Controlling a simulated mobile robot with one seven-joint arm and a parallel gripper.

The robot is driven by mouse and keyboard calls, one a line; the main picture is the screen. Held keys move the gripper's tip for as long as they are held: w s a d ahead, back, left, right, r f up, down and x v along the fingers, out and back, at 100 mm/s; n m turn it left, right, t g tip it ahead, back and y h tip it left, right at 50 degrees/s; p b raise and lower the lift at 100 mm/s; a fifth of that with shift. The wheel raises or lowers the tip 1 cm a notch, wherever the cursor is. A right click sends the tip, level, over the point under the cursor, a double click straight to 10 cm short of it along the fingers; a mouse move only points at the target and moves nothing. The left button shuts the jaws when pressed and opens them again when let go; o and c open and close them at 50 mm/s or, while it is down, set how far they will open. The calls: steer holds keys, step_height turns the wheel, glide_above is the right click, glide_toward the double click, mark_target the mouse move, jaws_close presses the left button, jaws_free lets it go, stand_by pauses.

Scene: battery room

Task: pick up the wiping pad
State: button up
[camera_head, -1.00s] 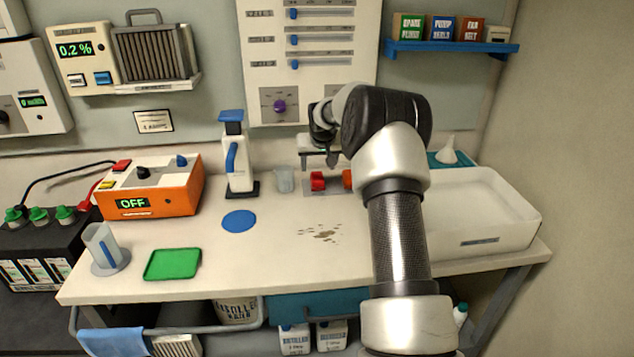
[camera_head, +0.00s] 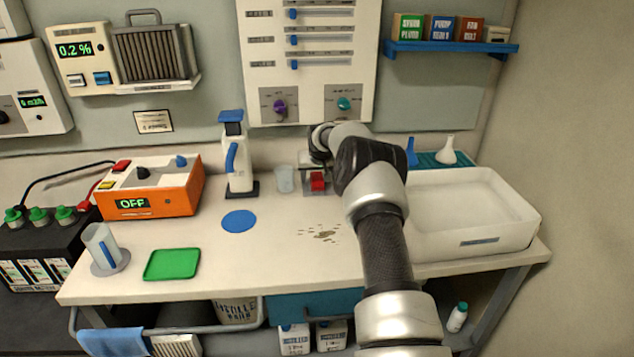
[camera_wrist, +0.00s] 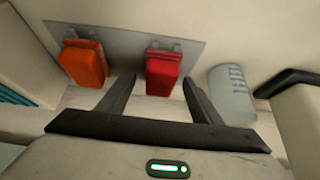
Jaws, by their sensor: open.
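A red block (camera_wrist: 163,72) and an orange block (camera_wrist: 84,64) sit in clips on a grey plate (camera_wrist: 122,42) in the wrist view. I cannot tell for sure which, if either, is the wiping pad. My gripper (camera_wrist: 158,82) is open, with one finger on each side of the red block's lower part; contact is not clear. In the head view the red block (camera_head: 317,182) shows just below my gripper at the back of the bench, and my arm hides the orange one.
A clear cup (camera_head: 284,180) stands just left of the plate, and a white-and-blue dispenser (camera_head: 237,160) beyond it. A white basin (camera_head: 470,245) is at the right. The bench front is free around a dark stain (camera_head: 322,233), a blue disc (camera_head: 239,221) and a green tray (camera_head: 172,264).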

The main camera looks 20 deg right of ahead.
mark_target(317, 176)
steer(key=c, duration=1.2)
steer(key=shift+o, duration=0.2)
step_height(317, 176, up, 10)
steer(key=shift+p, duration=0.35)
